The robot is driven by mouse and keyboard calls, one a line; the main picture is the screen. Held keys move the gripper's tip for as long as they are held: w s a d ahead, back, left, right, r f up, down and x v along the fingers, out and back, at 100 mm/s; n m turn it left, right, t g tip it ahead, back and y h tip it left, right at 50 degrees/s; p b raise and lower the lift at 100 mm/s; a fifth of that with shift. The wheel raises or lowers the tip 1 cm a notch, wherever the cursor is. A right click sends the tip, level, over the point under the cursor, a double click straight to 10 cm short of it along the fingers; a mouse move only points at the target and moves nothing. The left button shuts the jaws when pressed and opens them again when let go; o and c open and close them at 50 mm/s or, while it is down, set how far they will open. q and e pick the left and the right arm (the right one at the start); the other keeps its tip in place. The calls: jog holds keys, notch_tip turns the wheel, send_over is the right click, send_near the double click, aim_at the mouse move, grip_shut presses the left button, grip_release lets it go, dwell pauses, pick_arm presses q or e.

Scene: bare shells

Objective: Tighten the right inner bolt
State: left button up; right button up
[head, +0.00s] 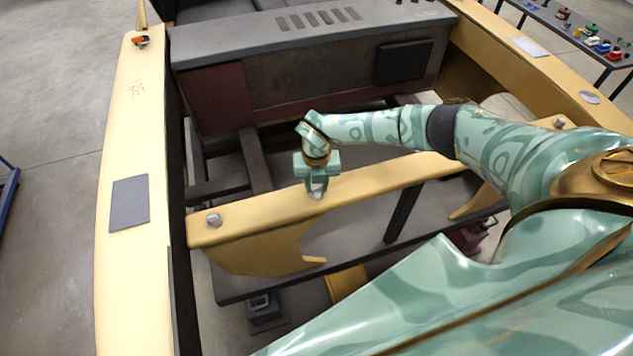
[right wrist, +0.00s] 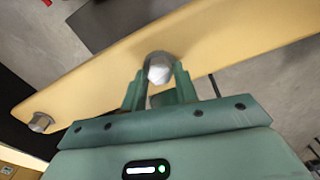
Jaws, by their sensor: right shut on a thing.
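A yellow crossbeam (head: 255,214) spans the open shell. A grey hex bolt (head: 215,219) sits near its left end, and another bolt (head: 559,122) shows near its right end. My right gripper (head: 317,186) is over the beam between these two, pointing down. In the right wrist view its fingers are shut on a silver hex bolt head (right wrist: 159,68), one finger on each side. The left end bolt (right wrist: 40,122) shows free there. My right arm covers part of the beam, so any bolt behind it is hidden. My left gripper is not in view.
Yellow side rails (head: 137,160) flank the shell, with a grey pad (head: 130,202) and a small orange item (head: 140,41) on the left one. A dark panel (head: 300,60) stands behind the beam. A table (head: 600,50) with small objects is at the far right.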

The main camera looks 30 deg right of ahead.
aim_at(317, 188)
jog(key=shift+w+r+m+p, duration=0.2)
jog(key=shift+m+p, duration=0.15)
jog(key=shift+m, duration=0.45)
dwell(1.7)
jog(key=o, duration=0.8)
jog(key=shift+o, duration=0.9)
jog(key=shift+s+f, duration=0.1)
jog(key=shift+s, duration=0.05)
notch_tip(317, 188, up, 16)
jog(key=shift+r+b, duration=0.2)
jog(key=shift+b, duration=0.15)
